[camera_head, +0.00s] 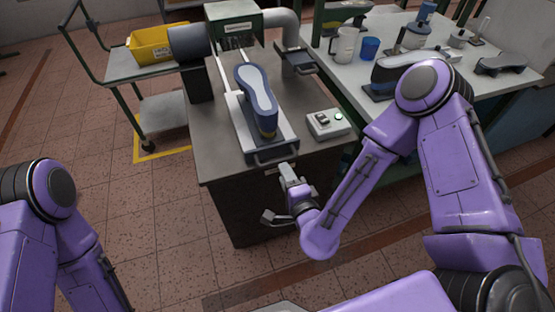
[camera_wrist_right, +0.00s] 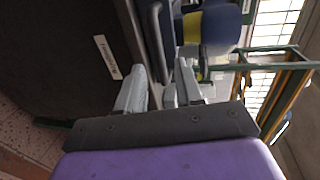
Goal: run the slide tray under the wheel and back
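The slide tray (camera_head: 287,133) lies on the grey bench, a light plate with a dark handle (camera_head: 276,157) at its front edge. A blue shoe (camera_head: 258,95) with its pale sole facing up sits on it. The tray runs back toward a green machine housing (camera_head: 233,12); I cannot make out the wheel clearly. My right gripper (camera_head: 277,192) is open and empty, just in front of and below the handle. In the right wrist view its fingers (camera_wrist_right: 161,78) are apart, with the handle bar (camera_wrist_right: 157,40) ahead between their lines. My left gripper is out of view.
A control box (camera_head: 328,123) with a green button stands right of the tray. A pale side table (camera_head: 400,35) holds a jug, a blue cup and other tools. A cart with a yellow bin (camera_head: 150,45) stands at the left. Floor in front is clear.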

